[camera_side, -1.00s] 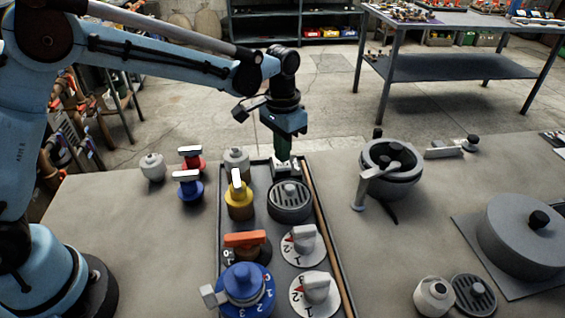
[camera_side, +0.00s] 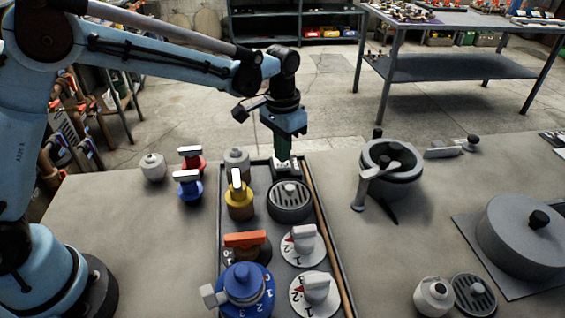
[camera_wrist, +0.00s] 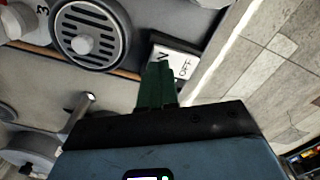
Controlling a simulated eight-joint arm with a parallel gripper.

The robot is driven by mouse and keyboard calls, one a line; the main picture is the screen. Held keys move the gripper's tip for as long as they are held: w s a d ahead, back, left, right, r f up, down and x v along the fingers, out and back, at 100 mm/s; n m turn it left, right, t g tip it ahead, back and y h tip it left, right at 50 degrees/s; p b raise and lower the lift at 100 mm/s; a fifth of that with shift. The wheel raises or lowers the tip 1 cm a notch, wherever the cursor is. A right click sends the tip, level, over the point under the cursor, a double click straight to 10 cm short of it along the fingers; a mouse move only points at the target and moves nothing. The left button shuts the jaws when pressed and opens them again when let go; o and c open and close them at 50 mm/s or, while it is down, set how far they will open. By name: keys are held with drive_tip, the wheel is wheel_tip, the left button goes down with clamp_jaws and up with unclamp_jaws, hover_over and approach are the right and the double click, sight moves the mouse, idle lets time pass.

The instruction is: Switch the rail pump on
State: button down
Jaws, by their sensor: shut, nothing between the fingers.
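A small pale switch box (camera_side: 287,169) sits at the far end of the long dark tray (camera_side: 218,225). In the wrist view, the switch (camera_wrist: 178,59) shows the letters OFF on its right part and a partly covered letter on its left part. My gripper (camera_side: 283,159) is shut and empty, pointing down at the switch. In the wrist view, the green fingertips (camera_wrist: 158,68) overlap the switch's lower left part. I cannot tell whether they touch it. The fingers hide part of the switch face.
A round grey grille (camera_side: 290,201) lies just in front of the switch. Nearby are a yellow valve (camera_side: 239,200), an orange-handled valve (camera_side: 245,240), a blue numbered valve (camera_side: 243,287) and white numbered dials (camera_side: 303,245). A grey pot with a handle (camera_side: 390,168) stands to the right.

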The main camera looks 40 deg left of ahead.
sight(280, 165)
drive_tip(key=shift+f, duration=1)
idle(0.8)
drive_tip(key=shift+r, duration=3.55)
drive_tip(key=s+a+r+n+t, duration=0.1)
drive_tip(key=s+a+r+t, duration=0.2)
drive_tip(key=s+a+r, duration=0.4)
drive_tip(key=s+a+f+n+t, duration=0.2)
drive_tip(key=s+a+f+t, duration=0.1)
drive_tip(key=s, duration=0.7)
drive_tip(key=shift+s+f+t, duration=0.15)
drive_tip(key=shift+f+t, duration=0.45)
drive_tip(key=shift+f, duration=0.1)
